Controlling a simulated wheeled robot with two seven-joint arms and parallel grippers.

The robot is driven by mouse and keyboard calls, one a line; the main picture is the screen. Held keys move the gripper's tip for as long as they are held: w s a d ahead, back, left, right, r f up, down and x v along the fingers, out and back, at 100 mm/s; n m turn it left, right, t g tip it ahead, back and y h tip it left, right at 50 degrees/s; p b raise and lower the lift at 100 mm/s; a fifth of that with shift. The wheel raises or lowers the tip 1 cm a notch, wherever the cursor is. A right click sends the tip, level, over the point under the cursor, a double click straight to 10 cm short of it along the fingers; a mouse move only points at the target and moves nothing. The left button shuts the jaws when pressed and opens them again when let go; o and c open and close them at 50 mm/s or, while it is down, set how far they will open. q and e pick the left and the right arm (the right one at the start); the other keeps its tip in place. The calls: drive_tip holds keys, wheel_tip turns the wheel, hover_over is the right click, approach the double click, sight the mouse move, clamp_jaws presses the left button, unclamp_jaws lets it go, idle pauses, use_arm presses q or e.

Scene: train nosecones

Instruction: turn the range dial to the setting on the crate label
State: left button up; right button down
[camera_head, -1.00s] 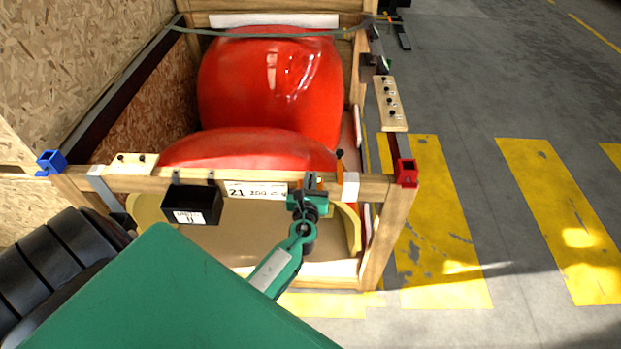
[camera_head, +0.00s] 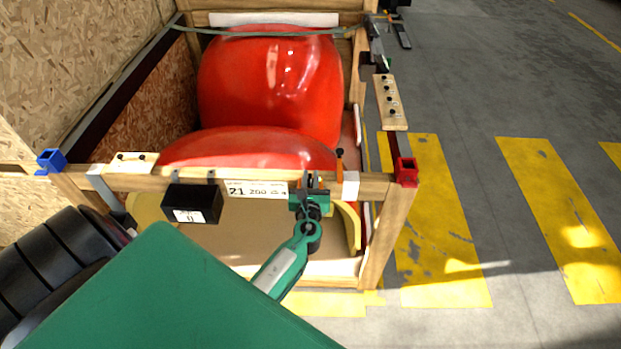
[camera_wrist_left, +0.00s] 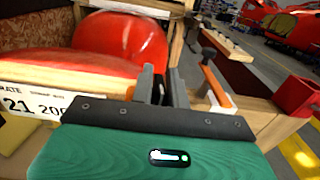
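The crate label (camera_head: 257,190) is a white strip on the front beam. "21" and "200" are legible on it; the smaller print is not. It also shows at the left of the left wrist view (camera_wrist_left: 38,105). My left gripper (camera_head: 314,182) is at the beam just right of the label. In the left wrist view its grey fingers (camera_wrist_left: 160,86) stand close together with something dark between them; whether they grip it is unclear. I cannot make out a range dial in either view. My right gripper is not in view.
A black box (camera_head: 192,203) hangs on the beam left of the label. A white block (camera_head: 350,185) and an orange-topped clamp (camera_head: 340,155) are close right of my gripper. Red (camera_head: 406,171) and blue (camera_head: 50,160) brackets mark the corners. Red nosecones (camera_head: 270,85) fill the crate.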

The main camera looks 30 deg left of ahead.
use_arm(q)
drive_tip(key=shift+o, duration=1.2)
drive_tip(key=shift+s+d+f, duration=0.1)
drive_tip(key=shift+s, duration=0.05)
drive_tip(key=b+v, duration=0.4)
drive_tip(key=v, duration=0.9)
drive_tip(key=shift+s+d, duration=0.15)
